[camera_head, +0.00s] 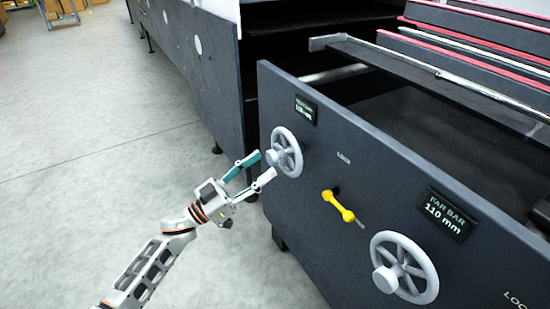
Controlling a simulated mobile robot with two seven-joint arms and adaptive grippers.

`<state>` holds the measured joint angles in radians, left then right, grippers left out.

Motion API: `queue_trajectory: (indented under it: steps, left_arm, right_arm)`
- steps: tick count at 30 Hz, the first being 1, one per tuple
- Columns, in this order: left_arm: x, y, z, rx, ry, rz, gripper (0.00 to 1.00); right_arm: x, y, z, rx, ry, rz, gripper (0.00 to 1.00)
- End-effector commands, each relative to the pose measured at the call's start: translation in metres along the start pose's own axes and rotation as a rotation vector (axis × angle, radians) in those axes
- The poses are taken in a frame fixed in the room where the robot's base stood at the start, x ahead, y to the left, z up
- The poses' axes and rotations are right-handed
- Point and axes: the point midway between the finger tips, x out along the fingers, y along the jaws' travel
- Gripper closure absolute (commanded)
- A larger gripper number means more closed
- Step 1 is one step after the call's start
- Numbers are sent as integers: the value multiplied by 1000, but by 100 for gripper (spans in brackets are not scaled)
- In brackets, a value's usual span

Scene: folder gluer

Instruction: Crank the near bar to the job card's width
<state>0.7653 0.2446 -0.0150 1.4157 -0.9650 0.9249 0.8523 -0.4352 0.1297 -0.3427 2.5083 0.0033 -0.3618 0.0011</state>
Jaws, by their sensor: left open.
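The left grey handwheel (292,140) stands on the dark front panel, with a round crank knob (271,157) on its left side. My left gripper (265,164) is open, with one teal finger and one pale finger pointing at the knob. The fingertips are close to the knob; I cannot tell whether they touch it. The small display (305,109) above this wheel is too small to read surely. A yellow lock lever (338,205) sits right of the wheel, slanting down to the right. My right gripper and a job card are not in view.
A second handwheel (404,267) is at the lower right, under a display (446,214) reading "FAR BAR 110 mm". Long rails (440,72) and red-edged bars lie behind the panel. The grey floor (90,130) at the left is clear, with shelving at the far back.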

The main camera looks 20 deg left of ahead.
Motion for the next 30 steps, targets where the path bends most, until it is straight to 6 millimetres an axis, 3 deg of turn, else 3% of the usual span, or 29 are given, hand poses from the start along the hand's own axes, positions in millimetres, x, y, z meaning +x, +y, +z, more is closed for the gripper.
queue_trajectory:
  steps: [9, 19, 20, 25, 30]
  left_arm:
    - [38, 0, 3, -2, -3, -2, 54]
    - [43, 0, 2, -1, -3, -2, 54]
    - [43, 0, 2, -1, -3, -2, 56]
    - [43, 0, 2, -1, -3, -2, 100]
    - [43, 0, 2, 1, -3, -1, 100]
  right_arm:
    - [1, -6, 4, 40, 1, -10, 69]
    - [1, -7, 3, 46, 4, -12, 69]
    - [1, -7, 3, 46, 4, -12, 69]
    - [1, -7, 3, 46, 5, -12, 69]
    - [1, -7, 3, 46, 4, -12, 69]
